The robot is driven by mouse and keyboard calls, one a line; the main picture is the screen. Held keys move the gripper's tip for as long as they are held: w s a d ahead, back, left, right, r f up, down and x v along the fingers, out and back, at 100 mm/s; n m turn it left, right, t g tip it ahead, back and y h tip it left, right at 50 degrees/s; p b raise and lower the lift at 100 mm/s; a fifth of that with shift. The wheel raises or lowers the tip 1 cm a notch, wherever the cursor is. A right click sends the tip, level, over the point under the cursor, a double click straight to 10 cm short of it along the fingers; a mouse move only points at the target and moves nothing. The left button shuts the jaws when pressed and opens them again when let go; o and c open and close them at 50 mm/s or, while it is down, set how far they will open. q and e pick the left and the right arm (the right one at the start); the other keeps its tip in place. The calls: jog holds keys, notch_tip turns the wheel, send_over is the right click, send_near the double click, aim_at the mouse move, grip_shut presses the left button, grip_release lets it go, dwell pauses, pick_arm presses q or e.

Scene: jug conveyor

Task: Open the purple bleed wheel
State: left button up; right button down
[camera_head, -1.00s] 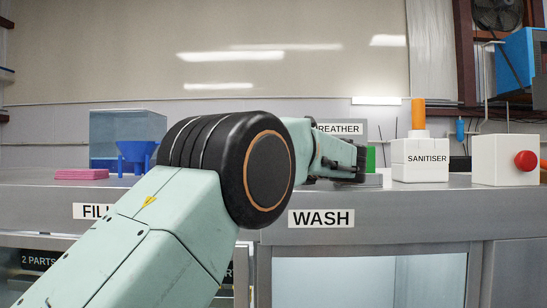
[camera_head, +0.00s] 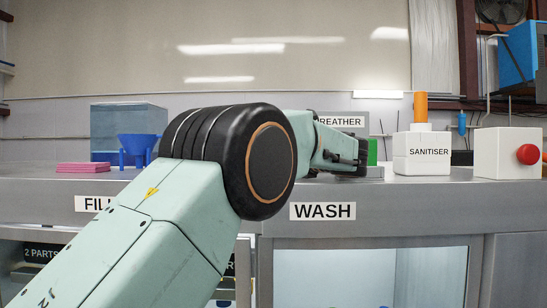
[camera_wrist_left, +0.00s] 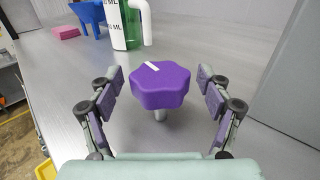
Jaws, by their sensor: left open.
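The purple bleed wheel (camera_wrist_left: 160,88) shows in the left wrist view. It is a lobed knob with a white mark on top, on a short grey stem above the metal counter. My left gripper (camera_wrist_left: 160,92) is open, with one finger on each side of the wheel and a visible gap on both sides. In the head view my left gripper (camera_head: 348,150) is at the counter by the BREATHER sign, and the wheel is hidden there. My right gripper is not in view.
A green bottle with a white handle (camera_wrist_left: 147,22) stands just behind the wheel. A blue funnel (camera_head: 138,148), pink pads (camera_head: 84,168), a SANITISER container (camera_head: 422,163) and a white box with a red button (camera_head: 507,154) are on the counter (camera_head: 440,196).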

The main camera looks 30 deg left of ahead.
pick_arm(q)
jog(key=v, duration=0.7)
jog(key=shift+s+d, duration=0.1)
jog(key=shift+d, duration=0.2)
jog(key=shift+a, duration=0.15)
jog(key=shift+a+f, duration=0.1)
jog(key=shift+a, duration=0.05)
